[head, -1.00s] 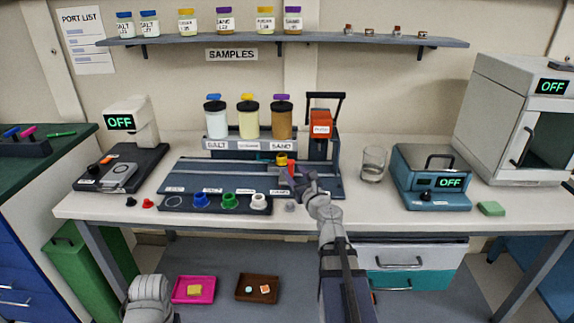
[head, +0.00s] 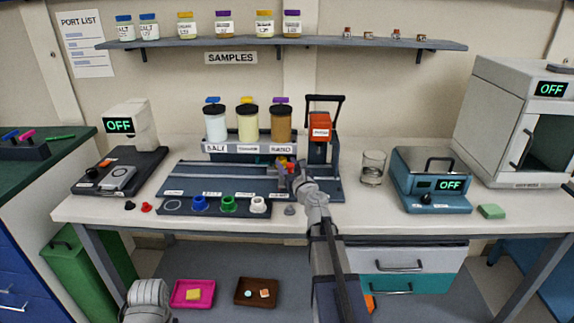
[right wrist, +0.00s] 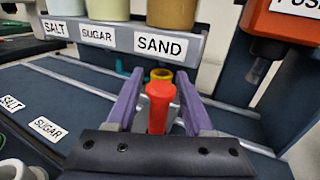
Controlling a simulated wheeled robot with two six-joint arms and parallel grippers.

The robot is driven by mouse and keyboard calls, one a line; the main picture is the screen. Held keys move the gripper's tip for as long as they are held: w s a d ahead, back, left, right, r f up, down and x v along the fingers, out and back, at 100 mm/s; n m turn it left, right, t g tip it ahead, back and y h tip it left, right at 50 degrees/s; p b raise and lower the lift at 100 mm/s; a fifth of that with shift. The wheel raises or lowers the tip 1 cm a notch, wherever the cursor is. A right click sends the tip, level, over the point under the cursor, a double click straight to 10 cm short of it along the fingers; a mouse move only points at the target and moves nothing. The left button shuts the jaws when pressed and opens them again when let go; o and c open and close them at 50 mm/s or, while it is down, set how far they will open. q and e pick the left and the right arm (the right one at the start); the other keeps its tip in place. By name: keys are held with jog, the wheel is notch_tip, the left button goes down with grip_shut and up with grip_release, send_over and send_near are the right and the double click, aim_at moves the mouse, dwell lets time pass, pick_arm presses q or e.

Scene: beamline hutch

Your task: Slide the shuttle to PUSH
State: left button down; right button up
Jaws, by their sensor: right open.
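The shuttle's red upright handle (right wrist: 158,105) stands between my right gripper's fingers in the right wrist view. In the head view the red handle (head: 292,167) is small, at the right part of the dark railed board (head: 215,178), below the SAND label. My right gripper (head: 286,169) is open, with its purple fingers (right wrist: 157,108) on either side of the handle and gaps visible. The red PUSH block (head: 320,127) stands behind and right of the shuttle. My left gripper is out of view.
Three jars (head: 247,122) stand in a labelled rack behind the board. A glass beaker (head: 373,168) and a blue OFF device (head: 430,180) are to the right. Blue, green and white cups (head: 228,203) line the front. Bare tabletop lies between the board and beaker.

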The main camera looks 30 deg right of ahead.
jog(key=shift+w, duration=0.1)
grip_shut()
dwell(0.4)
dwell(1.0)
